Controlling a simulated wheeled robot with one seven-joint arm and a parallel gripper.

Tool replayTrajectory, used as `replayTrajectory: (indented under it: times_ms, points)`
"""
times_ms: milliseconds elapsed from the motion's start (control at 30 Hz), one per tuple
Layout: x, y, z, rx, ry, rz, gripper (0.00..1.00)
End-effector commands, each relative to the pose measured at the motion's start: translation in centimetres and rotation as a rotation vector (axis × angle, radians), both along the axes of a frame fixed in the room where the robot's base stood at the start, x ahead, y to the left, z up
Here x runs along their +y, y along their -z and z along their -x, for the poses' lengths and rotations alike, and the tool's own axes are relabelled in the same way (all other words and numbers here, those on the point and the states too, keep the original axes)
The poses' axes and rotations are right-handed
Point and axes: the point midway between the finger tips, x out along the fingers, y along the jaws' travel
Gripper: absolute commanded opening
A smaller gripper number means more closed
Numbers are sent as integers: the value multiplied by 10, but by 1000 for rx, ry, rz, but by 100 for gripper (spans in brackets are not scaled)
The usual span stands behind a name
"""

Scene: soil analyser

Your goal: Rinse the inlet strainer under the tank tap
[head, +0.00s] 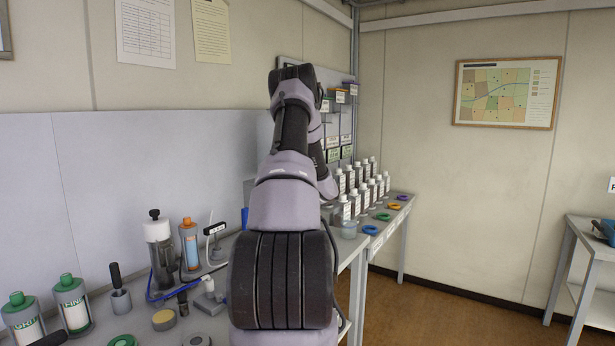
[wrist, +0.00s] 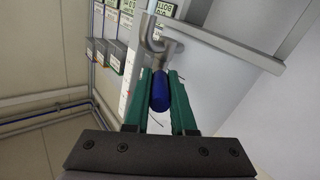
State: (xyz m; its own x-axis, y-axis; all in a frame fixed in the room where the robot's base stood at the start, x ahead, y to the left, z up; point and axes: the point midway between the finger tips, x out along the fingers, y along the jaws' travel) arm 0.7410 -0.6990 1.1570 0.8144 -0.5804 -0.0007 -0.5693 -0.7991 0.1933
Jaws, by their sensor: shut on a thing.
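In the wrist view my gripper (wrist: 160,78) has two green fingers shut on the blue handle (wrist: 160,95) of what looks like the inlet strainer. A short grey metal end (wrist: 170,50) shows past the fingertips, at the bend of a curved grey metal pipe (wrist: 149,32) that looks like the tank tap. They overlap in the picture; I cannot tell whether they touch. No water can be made out. In the head view my arm hides the gripper, the strainer and the tap.
In the head view, several white-labelled bottles (head: 352,180) stand at the back of the bench, with coloured rings (head: 382,217) in front. A white-capped cylinder (head: 159,245), an orange-bodied one (head: 190,243) and green-capped bottles (head: 72,303) crowd the near left. The floor (head: 470,305) at right is clear.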

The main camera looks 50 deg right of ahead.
Motion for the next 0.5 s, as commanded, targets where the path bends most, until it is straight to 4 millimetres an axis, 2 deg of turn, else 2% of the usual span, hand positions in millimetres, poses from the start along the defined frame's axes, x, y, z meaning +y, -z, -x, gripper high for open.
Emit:
replayTrajectory:
  times_ms: [500]
  points:
    - [-3,1,2,2,-84,0,0]
